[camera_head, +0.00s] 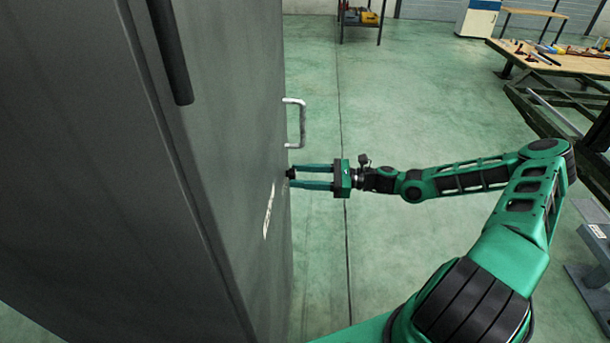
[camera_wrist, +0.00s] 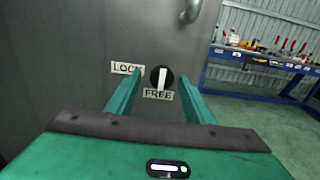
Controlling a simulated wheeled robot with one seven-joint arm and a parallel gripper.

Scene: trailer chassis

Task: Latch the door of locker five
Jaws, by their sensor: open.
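The grey locker door (camera_head: 235,130) stands on the left in the head view, with a pale bar handle (camera_head: 301,122) near its edge. In the wrist view the door face (camera_wrist: 70,60) carries a round black knob (camera_wrist: 161,77) with a white bar standing upright. A "LOCK" label (camera_wrist: 126,67) is to the knob's left and a "FREE" label (camera_wrist: 158,94) below it. The bar lines up with "FREE". My gripper (camera_head: 290,177) is open, its green fingers reaching toward the door below the handle. In the wrist view my gripper (camera_wrist: 163,82) has its fingers on either side of the knob; contact is unclear.
A dark vertical bar (camera_head: 171,50) is on the locker's nearer face. A wooden workbench (camera_head: 555,60) and dark metal frame (camera_head: 560,115) stand at the right. A blue tool bench (camera_wrist: 265,68) shows in the wrist view. The green floor right of the locker is clear around my arm.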

